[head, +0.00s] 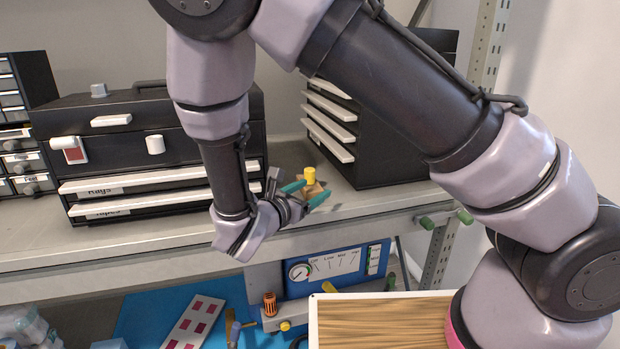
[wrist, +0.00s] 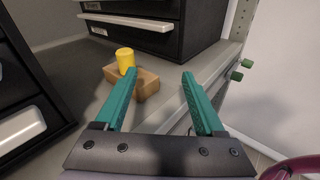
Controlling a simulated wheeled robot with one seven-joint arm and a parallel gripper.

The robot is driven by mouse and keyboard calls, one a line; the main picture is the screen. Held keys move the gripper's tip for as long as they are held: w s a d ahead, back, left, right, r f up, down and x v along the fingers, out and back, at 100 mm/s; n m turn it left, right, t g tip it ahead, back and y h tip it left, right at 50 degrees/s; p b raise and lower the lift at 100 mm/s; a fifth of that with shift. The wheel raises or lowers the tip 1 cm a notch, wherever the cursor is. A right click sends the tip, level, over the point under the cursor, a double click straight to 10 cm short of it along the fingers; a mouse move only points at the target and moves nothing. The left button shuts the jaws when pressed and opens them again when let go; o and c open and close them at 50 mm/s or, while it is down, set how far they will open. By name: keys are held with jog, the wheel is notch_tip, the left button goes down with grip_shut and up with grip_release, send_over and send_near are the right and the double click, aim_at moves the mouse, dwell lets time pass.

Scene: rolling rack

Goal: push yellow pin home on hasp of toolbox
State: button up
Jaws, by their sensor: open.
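The yellow pin (head: 310,175) is a short cylinder standing upright on a small wooden block (wrist: 147,84) on the shelf. The pin also shows in the wrist view (wrist: 125,60), just beyond the tip of the left finger. My gripper (head: 315,188) is open and empty, its teal fingers low over the shelf by the block. In the wrist view the gripper (wrist: 160,73) has the block's right part between and beyond its fingertips. The black toolbox (head: 140,115) stands to the left, with pale fittings on its front. I cannot tell which fitting is the hasp.
A second black drawer unit (head: 385,150) stands behind the block, close to it. Green-ended knobs (head: 427,223) stick out at the shelf's right front edge. A blue gauge panel (head: 335,268) and a wood-grained board (head: 380,320) are below. Bare shelf (head: 120,238) runs along the front.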

aim_at(308, 185)
jog(key=a+n, duration=0.1)
jog(key=a+f+n+t+y, duration=0.1)
jog(key=s+a+n+t+y, duration=0.1)
jog(key=shift+a+f, duration=0.2)
jog(key=shift+a, duration=0.1)
jog(key=shift+w+a+f+t, duration=0.1)
jog(key=shift+a+t, duration=0.15)
jog(key=shift+t, duration=0.05)
jog(key=shift+n, duration=0.3)
jog(key=x, duration=0.4)
jog(key=shift+w, duration=0.25)
jog(key=x, duration=0.6)
jog(key=shift+w+a+f, duration=0.1)
jog(key=shift+a+f, duration=0.1)
jog(key=shift+a, duration=0.15)
grip_shut()
jog(key=shift+r, duration=0.1)
